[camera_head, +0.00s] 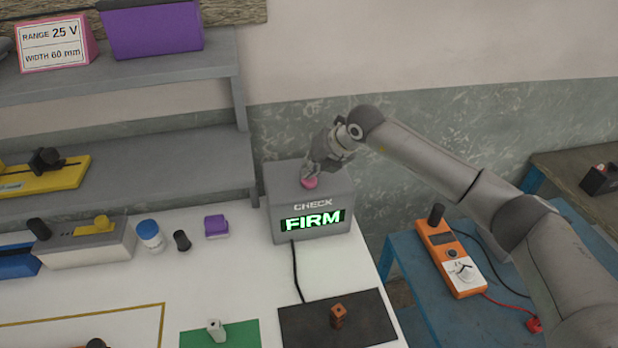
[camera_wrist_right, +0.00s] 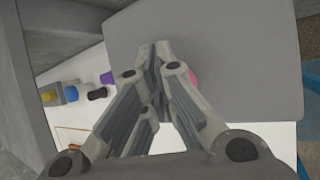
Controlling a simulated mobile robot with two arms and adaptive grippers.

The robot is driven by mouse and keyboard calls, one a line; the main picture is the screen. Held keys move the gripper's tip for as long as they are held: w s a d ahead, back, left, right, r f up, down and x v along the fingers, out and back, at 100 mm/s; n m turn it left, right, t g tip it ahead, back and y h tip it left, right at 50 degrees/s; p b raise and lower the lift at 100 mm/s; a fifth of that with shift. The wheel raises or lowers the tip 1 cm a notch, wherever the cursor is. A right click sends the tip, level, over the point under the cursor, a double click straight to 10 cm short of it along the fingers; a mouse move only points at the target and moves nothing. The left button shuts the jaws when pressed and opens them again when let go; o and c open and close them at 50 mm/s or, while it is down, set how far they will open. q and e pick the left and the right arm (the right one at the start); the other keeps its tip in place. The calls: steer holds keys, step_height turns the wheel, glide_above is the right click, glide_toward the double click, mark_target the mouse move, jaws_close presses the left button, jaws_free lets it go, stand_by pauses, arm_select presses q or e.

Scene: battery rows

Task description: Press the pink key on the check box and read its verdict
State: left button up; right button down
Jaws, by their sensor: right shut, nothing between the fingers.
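The grey check box (camera_head: 283,226) stands at the back right of the white table. Its front screen (camera_head: 312,220) shows the word FIRM in lit green letters, under the label CHECK. The pink key (camera_head: 309,183) is on top of the box, and my right gripper (camera_head: 309,173) is right at it from above. In the right wrist view the pink key (camera_wrist_right: 193,78) shows partly behind the fingers. The right gripper (camera_wrist_right: 155,52) is shut and empty, its fingertips over the box top. I cannot tell whether the fingertips touch the key. My left gripper is not in view.
A dark mat (camera_head: 365,318) with a brown block (camera_head: 338,316) and a green mat (camera_head: 240,335) with a pale block (camera_head: 216,330) lie in front. A purple block (camera_head: 216,226) is left of the box. An orange meter (camera_head: 450,258) is on the blue table at right.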

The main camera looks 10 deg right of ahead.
steer(key=shift+r+p, duration=1.45)
steer(key=shift+r, duration=1.6)
steer(key=shift+f, duration=0.15)
